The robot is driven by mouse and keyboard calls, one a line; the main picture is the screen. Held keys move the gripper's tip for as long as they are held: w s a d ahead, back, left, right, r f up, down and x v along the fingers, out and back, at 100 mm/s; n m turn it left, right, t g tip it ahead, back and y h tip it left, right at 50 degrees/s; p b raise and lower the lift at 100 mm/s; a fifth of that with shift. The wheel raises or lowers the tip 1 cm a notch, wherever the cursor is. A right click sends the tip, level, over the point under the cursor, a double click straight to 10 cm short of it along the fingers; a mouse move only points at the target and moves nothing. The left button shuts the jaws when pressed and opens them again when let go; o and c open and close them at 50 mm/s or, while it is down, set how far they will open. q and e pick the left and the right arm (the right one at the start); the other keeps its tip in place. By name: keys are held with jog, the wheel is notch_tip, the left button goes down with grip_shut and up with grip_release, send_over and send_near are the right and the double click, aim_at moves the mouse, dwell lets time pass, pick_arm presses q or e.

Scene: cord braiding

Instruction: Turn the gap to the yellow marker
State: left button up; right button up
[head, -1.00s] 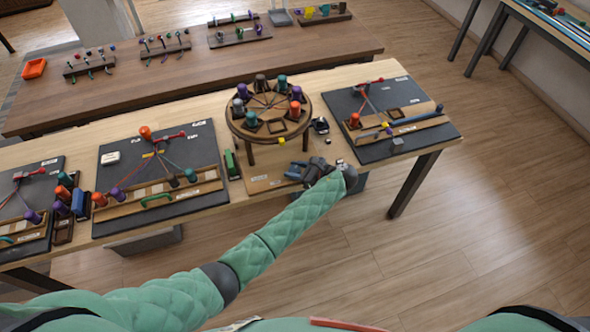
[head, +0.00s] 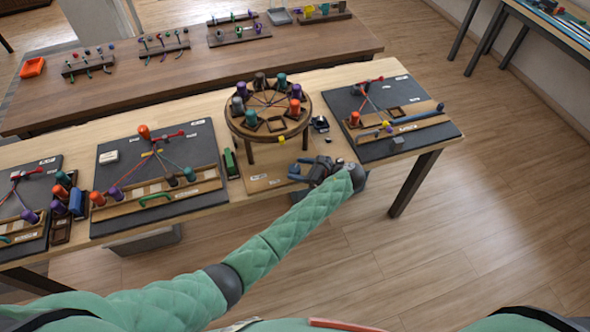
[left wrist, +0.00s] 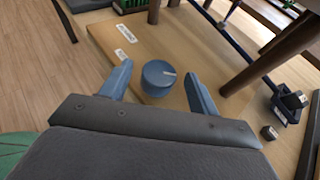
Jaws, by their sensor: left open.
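The round wooden braiding stand (head: 248,131) stands on legs on the near table, with several coloured bobbins around its rim. An empty square seat, the gap (head: 276,124), shows at its front between a green bobbin (head: 250,118) and an orange bobbin (head: 294,107). The yellow marker (head: 281,139) is on the front edge, close to the gap. My left gripper (head: 299,170) is low in front of the stand. In the left wrist view its open fingers (left wrist: 158,73) are on either side of a blue round knob (left wrist: 158,82) with a pale mark, apparently without touching it. My right gripper is out of view.
Dark boards with cords and bobbins lie left (head: 113,180) and right (head: 372,151) of the stand. The stand's legs (left wrist: 270,55) rise close beyond my left gripper. A small dark holder (left wrist: 288,103) lies to the right in the wrist view. Another table (head: 140,102) stands behind.

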aim_at(299, 169)
pick_arm(q)
jog(key=b+v, duration=0.1)
jog(key=v, duration=0.3)
jog(key=shift+f, duration=0.15)
jog(key=shift+s+d+r+b, duration=0.25)
jog(key=shift+d+r+b, duration=0.2)
jog(key=shift+d, duration=0.1)
